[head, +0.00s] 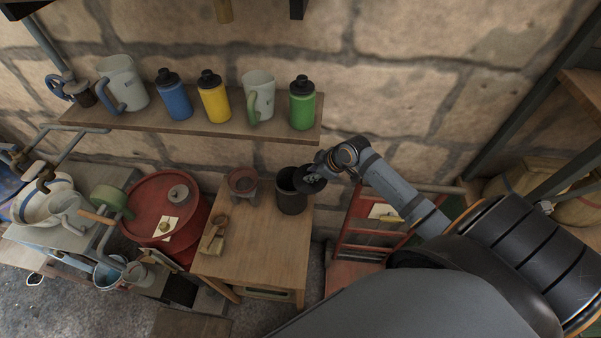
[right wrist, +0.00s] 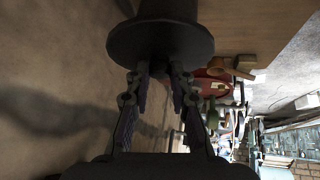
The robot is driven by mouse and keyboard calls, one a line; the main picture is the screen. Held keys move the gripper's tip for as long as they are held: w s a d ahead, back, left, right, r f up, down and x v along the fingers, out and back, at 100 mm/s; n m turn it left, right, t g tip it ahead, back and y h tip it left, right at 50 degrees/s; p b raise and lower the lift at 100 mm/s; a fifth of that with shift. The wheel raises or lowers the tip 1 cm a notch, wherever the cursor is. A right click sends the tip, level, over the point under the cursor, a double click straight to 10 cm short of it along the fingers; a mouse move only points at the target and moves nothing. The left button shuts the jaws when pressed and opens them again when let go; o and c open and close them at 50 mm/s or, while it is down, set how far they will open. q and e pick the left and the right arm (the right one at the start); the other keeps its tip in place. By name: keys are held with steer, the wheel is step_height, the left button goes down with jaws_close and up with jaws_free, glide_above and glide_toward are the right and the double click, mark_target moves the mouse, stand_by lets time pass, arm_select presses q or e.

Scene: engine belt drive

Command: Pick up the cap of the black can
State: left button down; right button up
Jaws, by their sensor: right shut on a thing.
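The black can (head: 291,197) stands upright and open-topped at the right rear of the small wooden table, its dark inside showing. Its cap (head: 312,184), a dark round disc, is tilted beside the can's rim, off the opening. My right gripper (head: 322,170) is shut on the cap. In the right wrist view the cap (right wrist: 160,40) is a dark disc at the top, with both fingers (right wrist: 160,72) reaching it; the exact grip is dark. Whether the cap touches the can's rim is hard to tell. My left gripper is in neither view.
The wooden table (head: 257,246) also holds a reddish pot (head: 242,182) and a small wooden item (head: 213,236). A shelf (head: 190,124) above carries mugs and bottles. A red drum (head: 152,205) stands left; a red ladder-like frame (head: 372,238) stands right. The table's front is clear.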

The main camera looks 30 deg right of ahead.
steer(key=s+d+r+p, duration=0.1)
steer(key=s+d+r, duration=0.2)
steer(key=s, duration=0.3)
steer(key=shift+s+r+p, duration=0.25)
steer(key=shift+r+p, duration=0.1)
steer(key=shift+r, duration=0.05)
steer(key=shift+m+t, duration=0.3)
steer(key=shift+m, duration=0.2)
steer(key=w+f+b, duration=0.1)
steer(key=w+b, duration=0.1)
steer(key=w+a+f+b, duration=0.1)
steer(key=w+b, duration=0.1)
steer(key=w, duration=0.1)
steer(key=w+f+b, duration=0.1)
steer(key=w+b, duration=0.1)
steer(key=w, duration=0.1)
steer(key=shift+a, duration=0.35)
steer(key=w+a+f+y+b, duration=0.1)
steer(key=w+a+f+b, duration=0.3)
steer(key=b, duration=0.4)
steer(key=shift+w+a+n+y, duration=0.3)
steer(key=shift+w+a+y, duration=0.05)
steer(key=shift+y, duration=0.05)
steer(key=shift+p, duration=0.6)
